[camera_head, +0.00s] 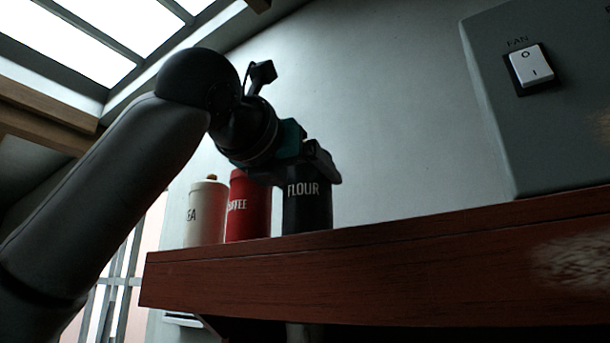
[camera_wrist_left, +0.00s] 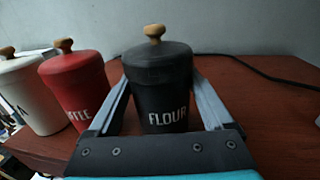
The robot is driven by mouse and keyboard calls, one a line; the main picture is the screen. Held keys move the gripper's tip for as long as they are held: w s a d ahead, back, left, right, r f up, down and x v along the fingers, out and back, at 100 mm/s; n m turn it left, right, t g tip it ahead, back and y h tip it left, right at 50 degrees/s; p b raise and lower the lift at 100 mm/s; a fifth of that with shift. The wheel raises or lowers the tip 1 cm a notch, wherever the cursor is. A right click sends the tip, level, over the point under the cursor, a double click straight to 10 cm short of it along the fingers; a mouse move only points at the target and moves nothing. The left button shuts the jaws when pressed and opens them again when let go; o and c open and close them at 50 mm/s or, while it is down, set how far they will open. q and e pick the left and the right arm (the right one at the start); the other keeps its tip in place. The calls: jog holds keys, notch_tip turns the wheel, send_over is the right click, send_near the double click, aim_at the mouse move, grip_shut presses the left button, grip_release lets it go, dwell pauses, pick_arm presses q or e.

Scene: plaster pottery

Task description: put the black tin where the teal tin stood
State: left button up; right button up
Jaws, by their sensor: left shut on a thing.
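The black tin (camera_head: 308,208), lettered FLOUR, is at the shelf edge in the head view, right of the red tin. It also shows in the left wrist view (camera_wrist_left: 158,88), with a wooden knob on its lid. My left gripper (camera_head: 322,165) is shut on the black tin, its fingers on either side of the body in the left wrist view (camera_wrist_left: 162,98). The tin looks upright; whether its base touches the shelf I cannot tell. No teal tin shows in either view. My right gripper is not in view.
A red tin (camera_head: 249,208) lettered COFFEE and a white tin (camera_head: 206,215) stand to the left on the wooden shelf (camera_head: 400,258). A grey box with a FAN switch (camera_head: 531,66) is at the right. A dark cable (camera_wrist_left: 262,72) lies behind. The shelf between tin and box looks clear.

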pick_arm(q)
jog(key=shift+f, duration=0.1)
jog(key=o, duration=1.2)
jog(key=shift+s, duration=0.1)
